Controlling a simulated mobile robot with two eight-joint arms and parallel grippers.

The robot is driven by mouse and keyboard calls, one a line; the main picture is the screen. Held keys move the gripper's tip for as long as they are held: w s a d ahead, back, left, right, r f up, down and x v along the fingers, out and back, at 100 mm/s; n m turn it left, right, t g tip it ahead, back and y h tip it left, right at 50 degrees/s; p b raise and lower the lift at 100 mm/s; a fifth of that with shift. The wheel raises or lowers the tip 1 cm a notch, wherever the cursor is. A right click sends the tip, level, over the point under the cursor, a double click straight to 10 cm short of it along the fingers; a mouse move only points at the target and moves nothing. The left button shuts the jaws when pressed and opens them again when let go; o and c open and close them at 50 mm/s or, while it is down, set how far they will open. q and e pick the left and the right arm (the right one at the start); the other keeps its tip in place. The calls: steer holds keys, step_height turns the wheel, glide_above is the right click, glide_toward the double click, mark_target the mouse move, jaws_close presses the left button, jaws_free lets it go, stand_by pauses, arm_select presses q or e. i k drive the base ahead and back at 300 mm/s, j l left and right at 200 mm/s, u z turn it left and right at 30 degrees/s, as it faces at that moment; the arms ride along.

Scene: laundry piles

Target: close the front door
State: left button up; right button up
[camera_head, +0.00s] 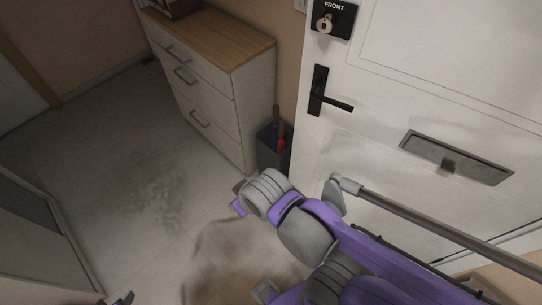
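The front door (375,80) is a white panel filling the right side of the view. It has a black plate (333,18) marked FRONT with a lock, a black lever handle (330,92) and a metal letter slot (455,158). I cannot tell whether it stands ajar. My purple and grey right arm comes in from the bottom right, below the door handle. Its gripper (238,197) points left over the floor, apart from the handle; its fingers are mostly hidden behind the wrist. A small dark part at the bottom left edge seems to be my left gripper (120,298), mostly cut off.
A white drawer cabinet (205,90) with a wooden top stands left of the door. A dark bin (273,150) with red and blue items sits between them. A grey bar (430,222) runs before the door's lower part. The stained tile floor (130,180) is open at left.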

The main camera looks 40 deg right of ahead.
mark_target(464, 77)
steer(key=i+j+z, duration=0.15)
steer(key=j, duration=0.35)
steer(key=j+z, duration=0.15)
steer(key=j, duration=0.35)
steer(key=z, duration=1.7)
